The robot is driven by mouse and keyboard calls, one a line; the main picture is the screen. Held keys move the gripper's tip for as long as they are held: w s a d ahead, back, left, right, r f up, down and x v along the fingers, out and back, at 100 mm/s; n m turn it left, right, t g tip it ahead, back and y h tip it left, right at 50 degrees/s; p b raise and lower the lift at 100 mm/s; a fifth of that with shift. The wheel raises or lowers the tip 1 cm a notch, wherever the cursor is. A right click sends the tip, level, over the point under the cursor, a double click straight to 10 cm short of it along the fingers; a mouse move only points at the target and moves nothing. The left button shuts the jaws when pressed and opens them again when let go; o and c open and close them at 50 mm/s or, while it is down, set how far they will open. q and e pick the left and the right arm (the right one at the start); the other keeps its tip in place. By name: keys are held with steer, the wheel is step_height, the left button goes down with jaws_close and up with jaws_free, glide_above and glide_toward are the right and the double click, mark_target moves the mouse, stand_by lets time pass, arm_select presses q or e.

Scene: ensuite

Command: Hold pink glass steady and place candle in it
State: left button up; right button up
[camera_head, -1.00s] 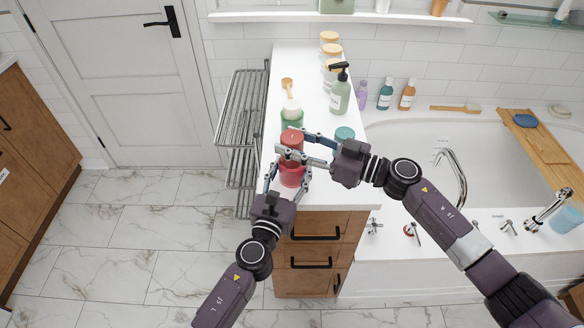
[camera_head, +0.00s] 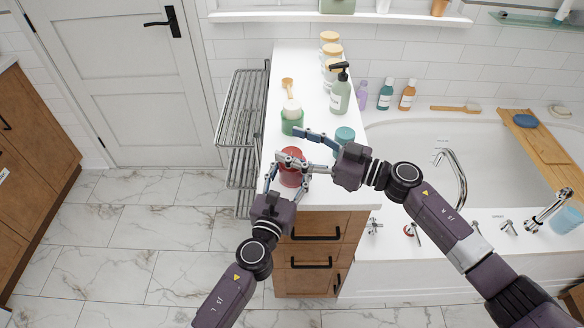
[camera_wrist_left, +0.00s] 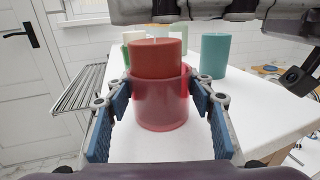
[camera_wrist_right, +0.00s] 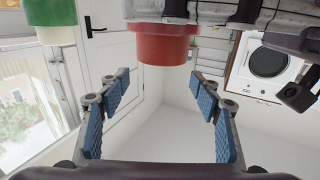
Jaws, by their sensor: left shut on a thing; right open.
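The pink glass (camera_head: 291,179) stands upright near the front end of the white counter. My left gripper (camera_wrist_left: 160,98) is shut on its sides, one finger on each side. The red candle (camera_wrist_left: 158,57) sits upright inside the glass, its top above the rim; it also shows in the head view (camera_head: 291,153), partly behind a finger. My right gripper (camera_head: 289,144) is open at the candle's top from the right, apart from the glass wall. In the right wrist view its fingers (camera_wrist_right: 163,95) are spread with nothing between them.
A green glass (camera_head: 292,124) with a white candle stands just behind. A soap pump bottle (camera_head: 339,96) and jars are farther back. A wire rack (camera_head: 240,125) hangs left; the bathtub (camera_head: 470,150) lies right.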

steer(key=v, duration=1.1)
steer(key=shift+d, duration=0.25)
steer(key=shift+s, duration=0.1)
arm_select(q)
steer(key=o, duration=1.3)
steer(key=shift+o, duration=0.2)
steer(key=shift+s, duration=0.1)
steer(key=v, duration=1.1)
steer(key=shift+s+a, duration=0.15)
steer(key=shift+s, duration=0.25)
